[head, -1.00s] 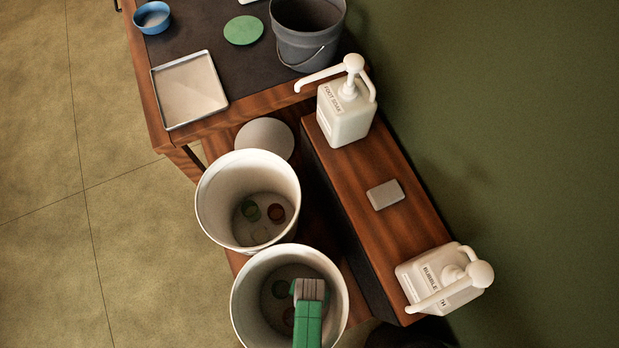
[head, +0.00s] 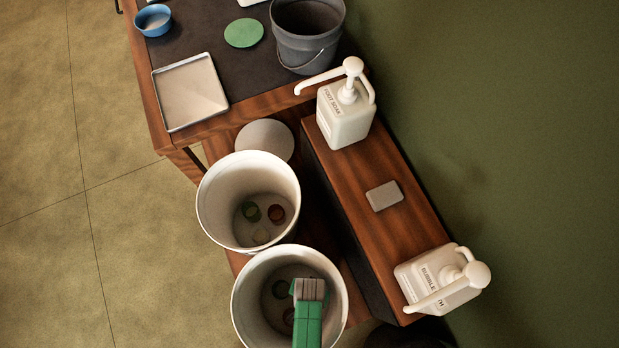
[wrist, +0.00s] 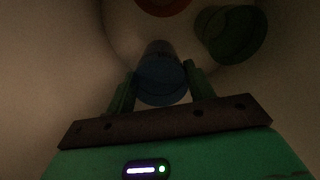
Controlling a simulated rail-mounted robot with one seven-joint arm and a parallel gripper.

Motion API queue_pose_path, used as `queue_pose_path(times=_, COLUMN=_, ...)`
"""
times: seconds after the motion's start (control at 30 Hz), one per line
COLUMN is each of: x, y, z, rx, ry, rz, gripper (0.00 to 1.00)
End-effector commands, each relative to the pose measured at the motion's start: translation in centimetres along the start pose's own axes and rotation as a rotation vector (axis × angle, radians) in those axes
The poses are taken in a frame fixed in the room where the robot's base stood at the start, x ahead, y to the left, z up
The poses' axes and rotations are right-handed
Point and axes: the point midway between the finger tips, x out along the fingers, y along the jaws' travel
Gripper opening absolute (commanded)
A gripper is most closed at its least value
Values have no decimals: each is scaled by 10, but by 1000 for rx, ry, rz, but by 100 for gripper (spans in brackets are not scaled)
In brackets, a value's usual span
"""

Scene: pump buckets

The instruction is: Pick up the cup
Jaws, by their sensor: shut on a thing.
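In the wrist view, my gripper (wrist: 160,84) is shut on a dark blue cup (wrist: 161,88), with one green finger on each side. A dark green cup (wrist: 232,35) lies to its right and a red cup (wrist: 163,5) shows at the top edge. The pale bucket wall surrounds them. In the head view, my green gripper body reaches down into the nearer white bucket (head: 243,308). A green cup (head: 281,288) and a reddish cup (head: 288,316) show partly inside it. The fingers and the blue cup are hidden there.
A second white bucket (head: 210,212) with several cups stands right beside the nearer one. Two pump bottles, foot soak (head: 343,122) and bubble bath (head: 436,281), and a grey bar (head: 384,196) are on the wooden shelf. A tray (head: 189,93) and grey bucket (head: 306,45) stand behind.

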Motion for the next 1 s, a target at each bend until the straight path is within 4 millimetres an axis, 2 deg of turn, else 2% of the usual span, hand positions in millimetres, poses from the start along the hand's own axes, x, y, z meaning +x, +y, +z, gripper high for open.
queue_pose_path(times=0.03, x=-19, y=0, z=1, rx=0, ry=1, rz=-1, gripper=31)
queue_pose_path(times=0.2, x=-68, y=0, z=0, rx=0, ry=1, rz=-1, gripper=31)
queue_pose_path(times=0.4, x=-119, y=0, z=0, rx=0, ry=1, rz=0, gripper=31)
queue_pose_path(times=0.5, x=-137, y=0, z=0, rx=0, ry=1, rz=-1, gripper=31)
queue_pose_path(times=0.7, x=-155, y=0, z=0, rx=-1, ry=0, rz=0, gripper=31)
queue_pose_path(times=1.0, x=-156, y=0, z=0, rx=0, ry=-1, rz=0, gripper=31)
